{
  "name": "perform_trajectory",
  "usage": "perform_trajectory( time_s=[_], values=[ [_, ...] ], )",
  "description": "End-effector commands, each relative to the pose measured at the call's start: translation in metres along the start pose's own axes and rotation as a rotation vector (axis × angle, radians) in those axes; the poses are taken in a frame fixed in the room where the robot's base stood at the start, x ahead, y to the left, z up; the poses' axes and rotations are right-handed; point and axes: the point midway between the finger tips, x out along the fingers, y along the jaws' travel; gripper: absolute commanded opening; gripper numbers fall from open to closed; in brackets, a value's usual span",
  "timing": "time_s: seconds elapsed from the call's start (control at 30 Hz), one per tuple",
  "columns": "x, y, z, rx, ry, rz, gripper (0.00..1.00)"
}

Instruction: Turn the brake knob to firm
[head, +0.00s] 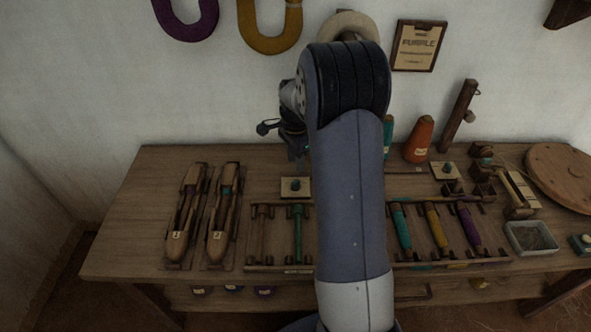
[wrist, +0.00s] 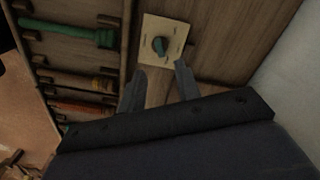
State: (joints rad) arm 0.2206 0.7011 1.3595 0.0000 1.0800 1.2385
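A dark knob (wrist: 160,45) sits on a pale square plate (wrist: 178,30) on the bench in the wrist view. In the head view this plate (head: 286,193) lies behind the rack of bobbins, with its knob (head: 295,184) at its middle. A similar plate with a knob (head: 447,166) lies farther right; I cannot tell from labels which is the brake knob. My gripper (wrist: 158,76) is open, its two fingers apart with nothing between them. It points down above the bench near the left plate; its fingertips (head: 299,165) show there in the head view.
A bobbin rack (head: 270,267) with a green bobbin (head: 298,232) stands in front of the left plate. Two shuttles (head: 187,215) lie at the left. An orange cone (head: 419,139) stands at the back right. The wall rises close behind the bench.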

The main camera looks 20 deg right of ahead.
Motion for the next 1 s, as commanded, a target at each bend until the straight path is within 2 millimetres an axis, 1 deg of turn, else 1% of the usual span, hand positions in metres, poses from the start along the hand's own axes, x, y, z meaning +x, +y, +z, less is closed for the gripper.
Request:
perform_trajectory(
  time_s=[0.03, 0.2, 0.33, 0.6, 0.67, 0.77, 0.87, 1.0],
  values=[
    [-0.009, -0.001, 0.0, 0.0, 0.001, -0.003, 0.32],
    [-0.023, 0.0, 0.0, 0.0, 0.0, -0.001, 0.32],
    [-0.026, 0.0, 0.0, 0.0, 0.0, 0.001, 0.32],
    [-0.024, 0.0, 0.0, 0.0, 0.0, 0.001, 0.32],
    [-0.021, 0.0, 0.0, 0.0, 0.0, 0.001, 0.32],
    [-0.01, 0.0, 0.0, 0.0, -0.001, 0.004, 0.32],
    [0.006, 0.001, 0.0, 0.0, -0.002, 0.005, 0.32],
    [0.034, 0.001, 0.0, 0.0, -0.002, 0.005, 0.32]
  ],
)
